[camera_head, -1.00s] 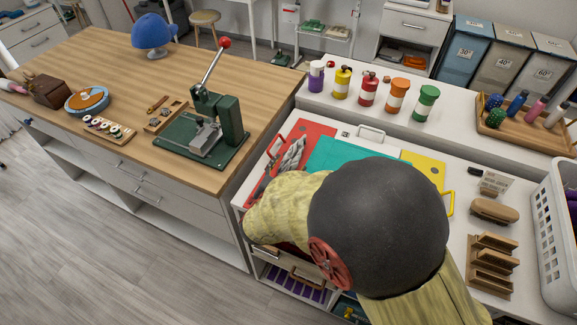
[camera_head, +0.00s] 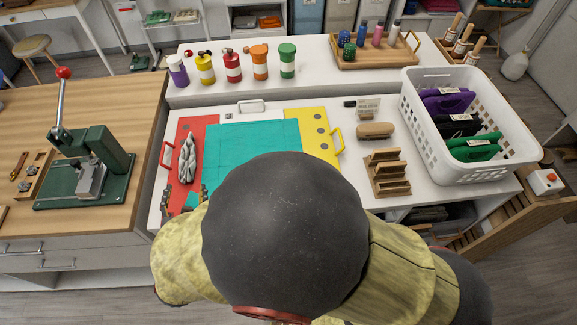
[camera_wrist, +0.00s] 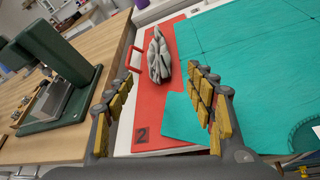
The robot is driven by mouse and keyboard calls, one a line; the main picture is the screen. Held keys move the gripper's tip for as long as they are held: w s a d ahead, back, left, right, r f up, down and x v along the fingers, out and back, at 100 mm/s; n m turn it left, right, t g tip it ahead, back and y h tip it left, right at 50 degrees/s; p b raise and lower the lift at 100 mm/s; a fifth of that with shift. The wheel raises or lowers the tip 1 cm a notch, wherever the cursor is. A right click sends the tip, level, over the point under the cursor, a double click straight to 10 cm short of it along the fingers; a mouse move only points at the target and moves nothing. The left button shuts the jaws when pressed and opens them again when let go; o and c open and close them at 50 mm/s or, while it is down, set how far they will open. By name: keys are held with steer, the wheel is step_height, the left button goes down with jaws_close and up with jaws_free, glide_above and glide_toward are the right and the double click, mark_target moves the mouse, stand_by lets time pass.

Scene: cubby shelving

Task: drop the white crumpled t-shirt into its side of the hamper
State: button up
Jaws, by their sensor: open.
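A pale grey-white crumpled thing (camera_head: 187,158), which may be the t-shirt, lies on the red board (camera_head: 205,133). In the wrist view it (camera_wrist: 158,55) is just beyond the fingertips, apart from them. My gripper (camera_wrist: 162,82) is open and empty above the near part of the red board, which bears a 2. In the head view my arm mostly hides the gripper. Sorting bins that may be the hamper stand at the back, cut off by the top edge: a blue one (camera_head: 308,15), a grey-beige one (camera_head: 340,15) and a whitish one (camera_head: 376,12).
A teal mat (camera_head: 250,140) and a yellow board (camera_head: 312,125) adjoin the red one. Several colored bottles (camera_head: 232,68) stand on the raised back shelf. A white basket (camera_head: 412,120) with folders is at right. A green press (camera_head: 85,165) stands on the wooden table at left.

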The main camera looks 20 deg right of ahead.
steer(key=d+r+m+g+h, duration=0.35)
steer(key=d+m, duration=0.35)
steer(key=d, duration=0.6)
steer(key=d+r+m+g+h, duration=0.3)
steer(key=d+r+m, duration=0.3)
steer(key=d, duration=0.7)
steer(key=s+d+r+m+g+y, duration=0.1)
steer(key=s+d+r+m+y, duration=0.2)
steer(key=s+m, duration=0.4)
steer(key=s+d+r+m+g+y, duration=0.1)
steer(key=s+d+r+m+y, duration=0.2)
steer(key=s+m, duration=0.4)
steer(key=d+r+m, duration=0.1)
steer(key=m, duration=0.2)
steer(key=shift+s+d+m+y, duration=0.15)
steer(key=shift+s+m+y, duration=0.15)
steer(key=shift+y, duration=0.05)
steer(key=shift+o, duration=1)
steer(key=shift+s+r, duration=0.1)
steer(key=shift+r, duration=0.05)
